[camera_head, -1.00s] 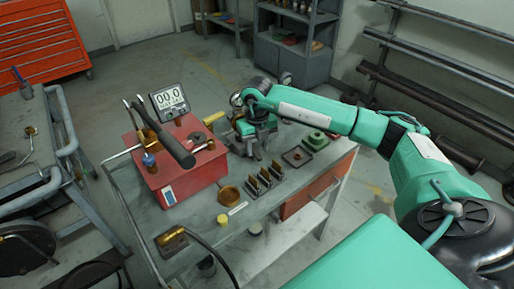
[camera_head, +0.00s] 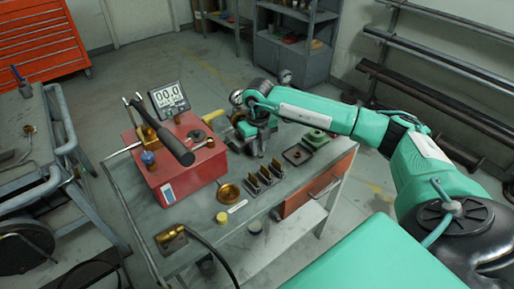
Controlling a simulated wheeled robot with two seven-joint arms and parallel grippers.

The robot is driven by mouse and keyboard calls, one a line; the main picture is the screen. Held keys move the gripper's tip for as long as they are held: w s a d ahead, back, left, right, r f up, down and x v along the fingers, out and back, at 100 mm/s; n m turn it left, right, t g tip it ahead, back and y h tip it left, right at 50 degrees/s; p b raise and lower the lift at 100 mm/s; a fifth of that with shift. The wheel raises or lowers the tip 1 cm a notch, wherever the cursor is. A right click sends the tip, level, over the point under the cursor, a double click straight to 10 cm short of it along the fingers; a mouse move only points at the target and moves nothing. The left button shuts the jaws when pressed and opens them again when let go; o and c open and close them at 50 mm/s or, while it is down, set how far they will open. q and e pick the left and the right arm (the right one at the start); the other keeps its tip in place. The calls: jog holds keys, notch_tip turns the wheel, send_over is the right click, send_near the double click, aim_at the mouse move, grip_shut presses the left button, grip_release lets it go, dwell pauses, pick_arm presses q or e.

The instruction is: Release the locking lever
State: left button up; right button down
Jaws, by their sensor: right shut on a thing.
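My right arm reaches in from the right, and my right gripper (camera_head: 257,148) points down at the far middle of the workbench. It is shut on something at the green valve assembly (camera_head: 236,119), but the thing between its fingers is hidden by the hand. I cannot make out the locking lever itself. Round pressure gauges (camera_head: 236,97) show beside my wrist. My left gripper is not in view.
A red box (camera_head: 188,172) with a black-gripped pump handle (camera_head: 175,146) and a display (camera_head: 169,99) stands left on the bench.

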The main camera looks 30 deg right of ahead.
jog(key=shift+d+n+b, duration=0.3)
jog(key=shift+d+n, duration=0.05)
jog(key=shift+n, duration=0.65)
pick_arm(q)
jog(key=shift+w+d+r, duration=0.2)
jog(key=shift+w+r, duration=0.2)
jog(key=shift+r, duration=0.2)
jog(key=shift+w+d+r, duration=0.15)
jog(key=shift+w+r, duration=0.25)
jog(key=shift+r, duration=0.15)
pick_arm(e)
jog(key=c, duration=1.4)
grip_release()
jog(key=shift+o, duration=0.2)
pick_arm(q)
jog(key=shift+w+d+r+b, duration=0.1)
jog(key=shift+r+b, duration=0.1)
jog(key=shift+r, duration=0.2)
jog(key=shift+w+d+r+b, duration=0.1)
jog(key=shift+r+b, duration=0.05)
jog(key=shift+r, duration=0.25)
pick_arm(e)
notch_tip(320, 180, up, 14)
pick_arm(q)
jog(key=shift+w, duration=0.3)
